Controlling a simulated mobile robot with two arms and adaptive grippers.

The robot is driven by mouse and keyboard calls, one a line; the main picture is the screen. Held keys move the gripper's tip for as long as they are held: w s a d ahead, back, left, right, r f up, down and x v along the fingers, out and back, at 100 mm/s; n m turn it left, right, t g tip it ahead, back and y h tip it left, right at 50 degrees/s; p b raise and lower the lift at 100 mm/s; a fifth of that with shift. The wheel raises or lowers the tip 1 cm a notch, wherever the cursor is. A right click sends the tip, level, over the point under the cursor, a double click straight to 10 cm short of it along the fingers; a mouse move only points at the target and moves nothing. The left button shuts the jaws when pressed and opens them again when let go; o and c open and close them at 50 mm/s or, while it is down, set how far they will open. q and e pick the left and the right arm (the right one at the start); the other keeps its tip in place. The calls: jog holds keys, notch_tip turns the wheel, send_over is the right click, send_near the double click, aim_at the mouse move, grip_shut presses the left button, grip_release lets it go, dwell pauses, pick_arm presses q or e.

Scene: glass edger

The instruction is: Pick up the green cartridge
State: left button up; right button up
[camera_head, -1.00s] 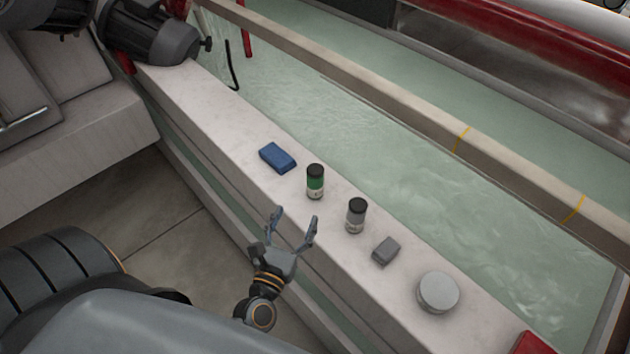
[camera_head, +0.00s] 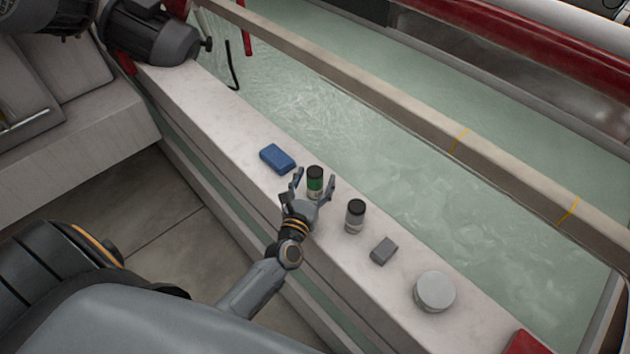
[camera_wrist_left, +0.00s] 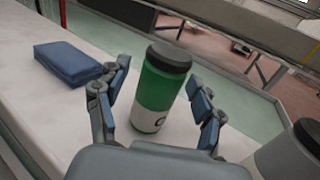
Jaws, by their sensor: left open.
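The green cartridge (camera_head: 315,180) stands upright on the pale ledge (camera_head: 205,105), with a black cap and a white lower band. In the left wrist view the green cartridge (camera_wrist_left: 160,88) stands between the two fingers, with a gap on each side. My left gripper (camera_head: 314,182) is open around it, one finger to its left and one to its right. In the left wrist view the left gripper (camera_wrist_left: 158,95) holds nothing. The cartridge's base is partly hidden by the gripper in the head view. My right gripper is not seen.
A blue block (camera_head: 278,158) lies left of the cartridge. A grey cartridge with a black cap (camera_head: 355,217) stands close on the right. Beyond it are a grey block (camera_head: 384,251) and a round light-grey disc (camera_head: 434,291). Water lies behind the ledge.

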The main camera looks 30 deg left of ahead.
pick_arm(q)
jog(key=shift+w, duration=0.1)
jog(key=shift+c, duration=0.2)
jog(key=c, duration=1.3)
jog(key=shift+r, duration=0.15)
